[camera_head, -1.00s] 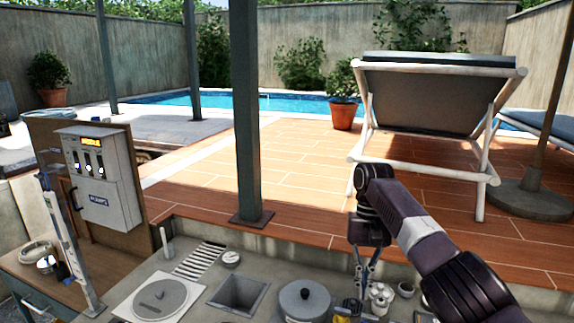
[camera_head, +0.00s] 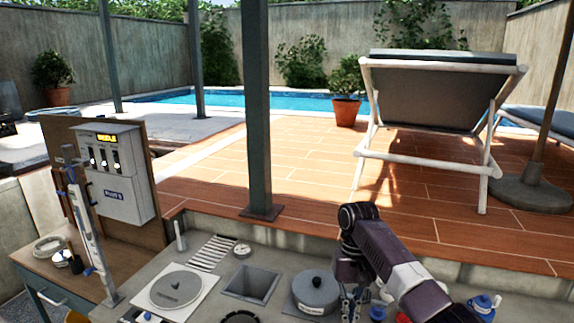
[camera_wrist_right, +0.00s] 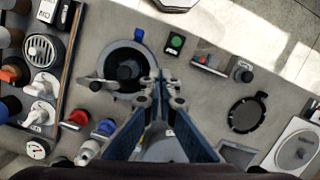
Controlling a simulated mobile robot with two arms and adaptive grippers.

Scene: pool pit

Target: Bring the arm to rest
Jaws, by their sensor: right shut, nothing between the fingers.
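My right arm comes in from the right in the head view. Its gripper (camera_head: 352,296) points down over the grey counter, just right of a lidded grey pot (camera_head: 316,291). In the right wrist view the gripper (camera_wrist_right: 160,76) has its fingertips together with nothing held. My left gripper is not in view.
The counter holds a square basin (camera_head: 250,284), a round lid (camera_head: 177,288) and a blue-capped bottle (camera_head: 484,304). A control box (camera_head: 113,172) stands left. A green button (camera_wrist_right: 175,42) and red-handled valves (camera_wrist_right: 76,118) are near the gripper. A post (camera_head: 257,120) rises behind the counter.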

